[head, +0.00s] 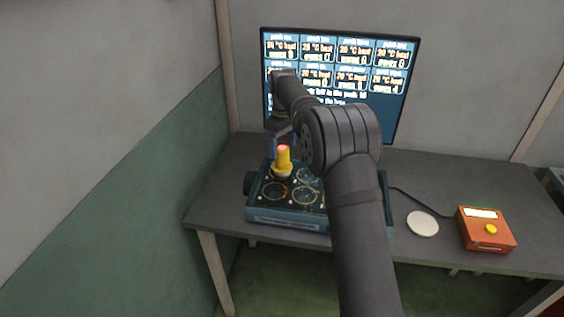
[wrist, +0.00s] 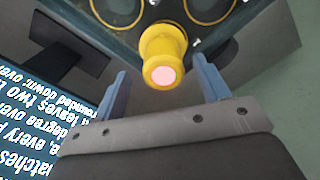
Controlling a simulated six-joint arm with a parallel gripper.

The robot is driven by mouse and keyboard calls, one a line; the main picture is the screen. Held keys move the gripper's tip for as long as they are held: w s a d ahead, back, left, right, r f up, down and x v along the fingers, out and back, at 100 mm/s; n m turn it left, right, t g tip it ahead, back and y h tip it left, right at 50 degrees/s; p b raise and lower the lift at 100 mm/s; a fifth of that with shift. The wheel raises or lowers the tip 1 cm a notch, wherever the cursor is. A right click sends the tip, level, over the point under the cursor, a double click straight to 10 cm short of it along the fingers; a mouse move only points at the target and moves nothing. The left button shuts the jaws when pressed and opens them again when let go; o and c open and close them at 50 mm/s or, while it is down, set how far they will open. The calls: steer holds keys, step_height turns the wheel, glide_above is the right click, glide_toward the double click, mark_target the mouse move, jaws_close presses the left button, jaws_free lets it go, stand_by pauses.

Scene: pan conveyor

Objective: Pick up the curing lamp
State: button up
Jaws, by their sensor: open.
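The curing lamp is a yellow cylinder with a pale pink glowing end (head: 283,158). It stands upright at the back left of a teal box with several ringed round places on its top (head: 290,221). In the wrist view the lamp (wrist: 163,58) shows between the two blue fingers, its glowing end facing the camera. My gripper (wrist: 162,84) is open, with a finger on each side of the lamp and a visible gap at both. In the head view my gripper (head: 283,141) is just above the lamp, partly hidden by my arm.
A large screen with text (head: 396,105) stands behind the box. An orange device with a yellow button (head: 487,229) and a pale round disc (head: 422,223) lie to the right on the grey table (head: 215,193). A dark cable (head: 418,202) runs between box and device.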

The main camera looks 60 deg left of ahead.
mark_target(282, 158)
steer(key=f, duration=0.5)
steer(key=shift+s+f, duration=0.2)
steer(key=shift+f, duration=0.1)
steer(key=c, duration=1.3)
steer(key=shift+r, duration=0.15)
